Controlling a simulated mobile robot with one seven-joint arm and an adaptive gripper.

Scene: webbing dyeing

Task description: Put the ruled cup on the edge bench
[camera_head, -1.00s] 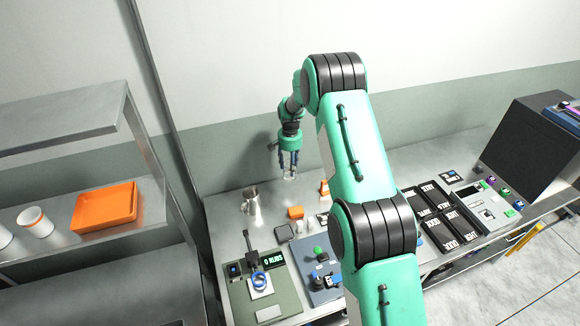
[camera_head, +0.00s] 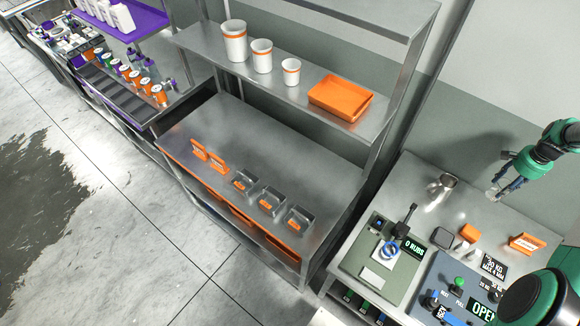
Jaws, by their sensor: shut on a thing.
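My gripper (camera_head: 500,185) is at the right of the view, fingers pointing down and left. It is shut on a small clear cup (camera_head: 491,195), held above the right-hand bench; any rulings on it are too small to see. A steel jug (camera_head: 440,187) stands on that bench, left of the gripper and apart from it. No bench is clearly labelled as the edge bench. The middle steel bench (camera_head: 287,150) carries orange stands (camera_head: 210,158) and small grey trays (camera_head: 270,200) along its front.
A shelf over the middle bench holds white cups with orange bands (camera_head: 262,55) and an orange tray (camera_head: 340,98). The right bench has a rub counter device (camera_head: 380,262), a blue button panel (camera_head: 455,285) and orange blocks. The middle bench's back is clear. Floor in front is open.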

